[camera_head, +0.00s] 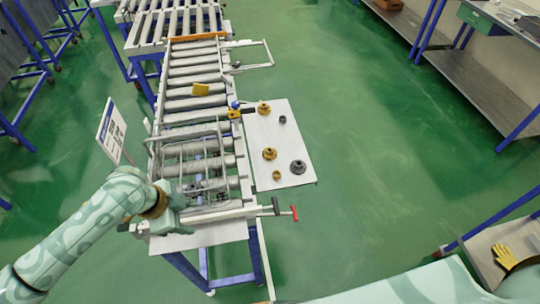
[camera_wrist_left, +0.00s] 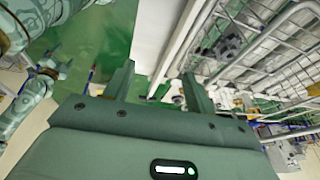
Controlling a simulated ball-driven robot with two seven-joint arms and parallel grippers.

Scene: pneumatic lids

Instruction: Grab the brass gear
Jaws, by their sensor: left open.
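Three brass-coloured round parts lie on the white side plate (camera_head: 285,140) right of the conveyor: one at the back (camera_head: 264,107), one in the middle (camera_head: 269,154) and a smaller one at the front (camera_head: 277,175). They are too small to tell which is a gear by its teeth. My left gripper (camera_head: 168,215) is at the conveyor's front left corner, well apart from these parts. In the left wrist view its two fingers (camera_wrist_left: 160,78) are spread with nothing held between them. What looks like my right gripper (camera_wrist_left: 50,68) shows small at the left there, its jaws unclear.
Two dark round parts, a small one (camera_head: 282,119) and a larger gear (camera_head: 298,167), share the plate. A wire frame (camera_head: 200,160) stands over the rollers, between my left gripper and the plate. A sign (camera_head: 111,130) stands at the left. The green floor on the right is clear.

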